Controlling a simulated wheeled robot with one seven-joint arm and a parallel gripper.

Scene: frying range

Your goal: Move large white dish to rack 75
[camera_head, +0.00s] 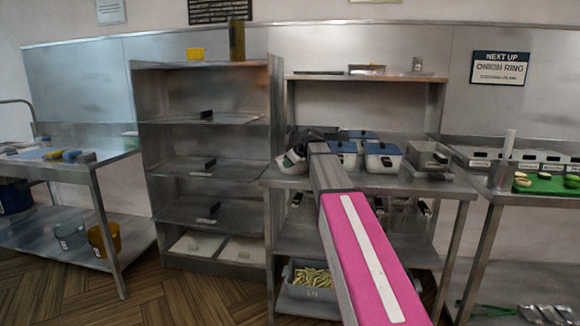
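My pink arm reaches forward to the middle table, and my gripper (297,148) is a small dark shape at its far end. The gripper is over the left end of the table top, at a white and dark item (291,162) there; whether it touches or holds this item is too small to tell. White containers with blue lids (383,158) stand right of the gripper; I cannot tell which item is the large white dish. A grey shelf rack (142,150) stands left of the gripper, with dark tags on its shelves; no number 75 is readable.
The rack's upper shelves (180,165) look mostly bare; pale flat trays (198,244) lie at the bottom. A metal pan (427,157) is at the table's right end. A bin of fries (312,290) sits below. Side tables stand left and right.

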